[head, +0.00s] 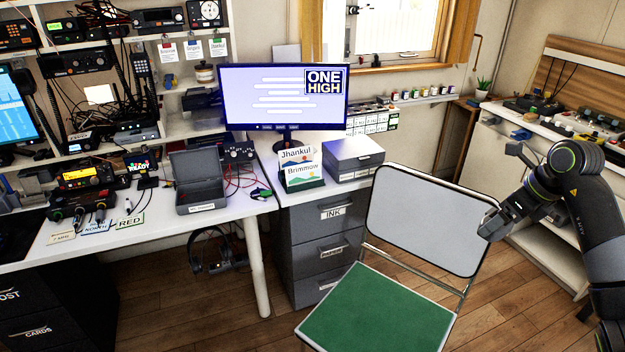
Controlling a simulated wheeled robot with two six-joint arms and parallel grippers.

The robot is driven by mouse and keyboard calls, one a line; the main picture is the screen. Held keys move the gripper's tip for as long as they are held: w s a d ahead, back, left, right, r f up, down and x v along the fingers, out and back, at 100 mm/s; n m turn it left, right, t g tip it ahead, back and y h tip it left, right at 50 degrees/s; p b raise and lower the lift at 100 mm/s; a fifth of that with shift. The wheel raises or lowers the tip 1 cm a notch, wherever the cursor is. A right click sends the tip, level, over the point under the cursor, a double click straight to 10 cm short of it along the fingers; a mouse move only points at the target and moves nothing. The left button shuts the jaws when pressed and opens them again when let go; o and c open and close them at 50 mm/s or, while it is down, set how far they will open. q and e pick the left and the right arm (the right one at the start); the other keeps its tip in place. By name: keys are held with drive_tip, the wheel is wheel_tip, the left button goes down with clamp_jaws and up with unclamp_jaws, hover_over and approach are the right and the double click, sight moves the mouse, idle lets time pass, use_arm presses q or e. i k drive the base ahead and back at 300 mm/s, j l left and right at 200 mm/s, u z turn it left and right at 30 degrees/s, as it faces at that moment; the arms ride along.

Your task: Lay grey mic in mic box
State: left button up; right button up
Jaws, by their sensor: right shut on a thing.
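The mic box (201,206) is a grey box on the white desk, left of the monitor. Its lid (197,165) stands open at the back, and a small label is on its front. My right gripper (490,226) is at the right, in front of the chair back's right edge and far from the box. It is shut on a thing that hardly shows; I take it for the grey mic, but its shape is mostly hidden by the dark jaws. My left gripper is not in view.
A chair (424,222) with a green seat stands between my right gripper and the desk. A card holder (302,170) and a closed grey box (353,155) stand on the drawer unit (320,237). Radios and cables crowd the desk's left part.

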sight(202, 205)
drive_tip(key=i+j+u, duration=0.1)
drive_tip(key=j, duration=0.4)
drive_tip(key=i+j+u, duration=0.15)
drive_tip(key=j, duration=0.3)
drive_tip(key=i+j+u, duration=0.1)
drive_tip(key=i+j, duration=0.15)
drive_tip(key=j, duration=0.2)
drive_tip(key=i+j+u, duration=0.15)
drive_tip(key=j, duration=0.25)
drive_tip(key=i+j+u, duration=0.1)
drive_tip(key=i+j, duration=0.55)
drive_tip(key=j, duration=0.15)
